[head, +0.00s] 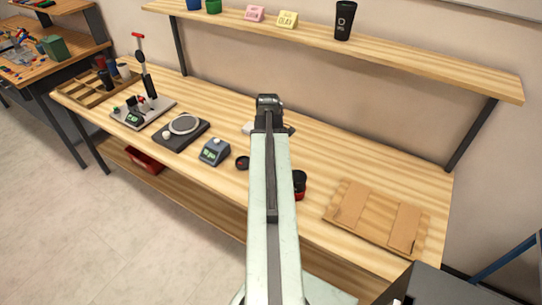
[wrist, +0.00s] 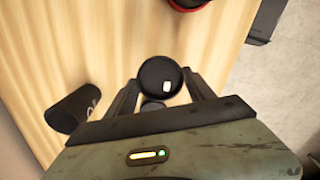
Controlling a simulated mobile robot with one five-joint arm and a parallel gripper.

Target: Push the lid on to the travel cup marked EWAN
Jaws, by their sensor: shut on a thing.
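My gripper (wrist: 160,88) has its two fingers on either side of a round black piece (wrist: 161,78), which looks like the lid seen from above with a small white mark or glint. In the head view my gripper (head: 268,104) is at the far end of my arm, over the bench, and what it holds is hidden there. A dark cup (wrist: 70,110) with a pale marking is apart from my gripper, at the left of the wrist view. Its marking is too small to read. I cannot tell whether a cup is under the held piece.
On the bench (head: 345,165) are a black and red item (head: 299,186), a small dark round item (head: 243,163), a grey device (head: 214,151), a scale (head: 183,126), a press (head: 147,95) and flat cardboard (head: 378,216). The shelf (head: 400,58) overhangs behind, with a black cup (head: 344,20).

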